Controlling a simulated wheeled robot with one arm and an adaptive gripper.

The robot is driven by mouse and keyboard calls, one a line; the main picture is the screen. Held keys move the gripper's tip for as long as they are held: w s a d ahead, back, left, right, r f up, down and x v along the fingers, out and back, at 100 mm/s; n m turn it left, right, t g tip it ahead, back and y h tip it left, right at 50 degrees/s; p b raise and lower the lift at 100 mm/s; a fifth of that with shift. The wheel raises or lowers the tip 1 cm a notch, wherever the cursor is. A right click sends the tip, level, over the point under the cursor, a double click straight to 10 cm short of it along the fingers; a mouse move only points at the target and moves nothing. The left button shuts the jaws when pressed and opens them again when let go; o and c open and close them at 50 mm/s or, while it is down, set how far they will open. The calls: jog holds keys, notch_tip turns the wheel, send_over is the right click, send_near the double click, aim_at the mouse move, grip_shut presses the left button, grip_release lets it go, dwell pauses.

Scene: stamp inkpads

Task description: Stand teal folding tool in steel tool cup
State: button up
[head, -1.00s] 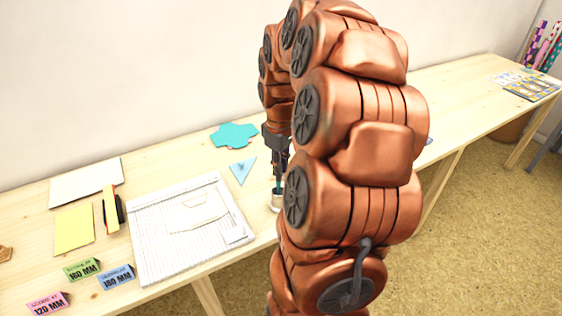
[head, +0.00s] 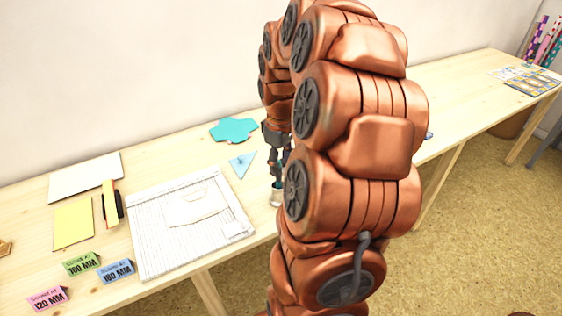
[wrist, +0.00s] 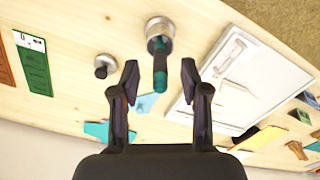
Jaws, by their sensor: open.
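The teal folding tool (wrist: 160,72) stands with its lower end in the steel tool cup (wrist: 159,26); its dark-and-teal shaft points up toward my wrist camera. My gripper (wrist: 160,76) is open, with one finger on each side of the tool and a visible gap to both. In the head view my gripper (head: 281,167) is above the cup (head: 276,199), which is partly hidden by my arm. Little of the tool shows there.
A white scoring board (head: 190,225) lies left of the cup. A blue triangle (head: 242,164) and a teal paper shape (head: 234,130) lie behind it. A small dark-topped round object (wrist: 104,66) stands near the cup. Coloured label blocks (head: 82,264) sit at the table's front left.

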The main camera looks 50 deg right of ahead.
notch_tip(320, 180, up, 12)
dwell(0.7)
dwell(0.9)
jog(key=a+p, duration=0.2)
jog(key=a, duration=0.9)
jog(key=s+a+f+g+p, duration=0.1)
jog(key=s+a+p, duration=0.1)
jog(key=s+a, duration=0.6)
jog(key=s+a+f+m+p, duration=0.1)
jog(key=s+a+f+p, duration=0.1)
jog(key=s+a, duration=0.6)
jog(key=shift+s+a+f+g+p, duration=0.3)
jog(key=shift+g+p, duration=0.1)
jog(key=shift+p, duration=0.05)
